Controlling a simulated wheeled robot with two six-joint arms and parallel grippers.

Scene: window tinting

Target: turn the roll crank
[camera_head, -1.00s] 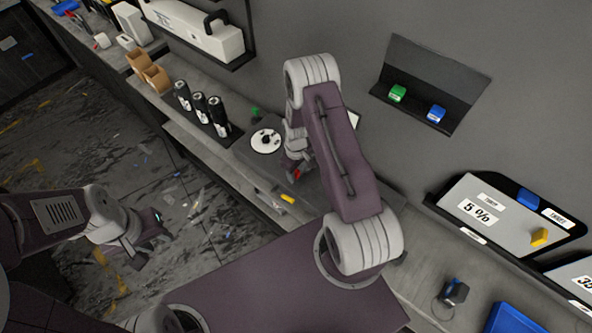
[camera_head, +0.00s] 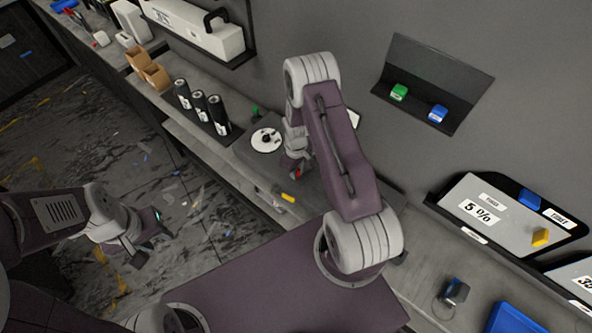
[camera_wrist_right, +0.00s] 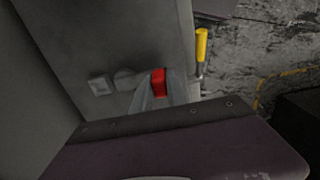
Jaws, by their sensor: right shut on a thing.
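A red handle (camera_wrist_right: 158,85) shows between the fingers of my right gripper (camera_wrist_right: 157,97) in the right wrist view, and the gripper is shut on it. A grey crank arm (camera_wrist_right: 126,79) and a small square plate (camera_wrist_right: 98,86) lie beside it, on a grey surface. In the head view the red handle (camera_head: 297,172) is a small patch under my right gripper (camera_head: 296,168), mostly hidden by my arm. My left gripper (camera_head: 148,243) is open and empty, over the floor at the left.
A yellow-handled tool (camera_wrist_right: 201,46) is close to the red handle. A white disc (camera_head: 266,140) with a black top lies on the bench, left of my right arm. Several black bottles (camera_head: 200,106) stand further left. The wall shelf (camera_head: 430,88) holds a green and a blue block.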

